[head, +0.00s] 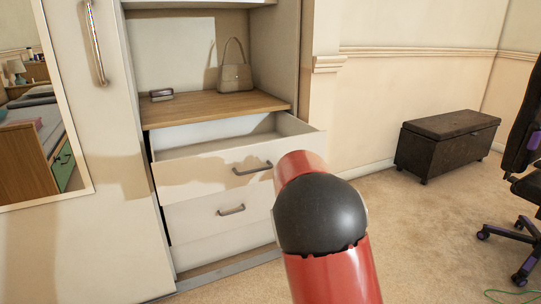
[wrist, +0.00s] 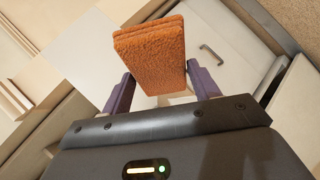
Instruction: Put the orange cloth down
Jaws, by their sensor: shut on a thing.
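An orange cloth (wrist: 152,52), folded and fuzzy, shows in the wrist view between the two purple fingers of my gripper (wrist: 158,88). My gripper is shut on the cloth and holds it up. In the head view, my red and black arm hides the gripper and the cloth. The arm reaches toward a white drawer unit, whose top drawer (head: 218,172) is pulled open. The part of the drawer's inside that shows looks empty.
A wooden shelf (head: 213,107) above the drawer holds a beige handbag (head: 235,75) and a small dark case (head: 161,95). A lower drawer (head: 220,213) is shut. A dark chest (head: 446,143) and an office chair (head: 525,190) stand at right. Carpet between is clear.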

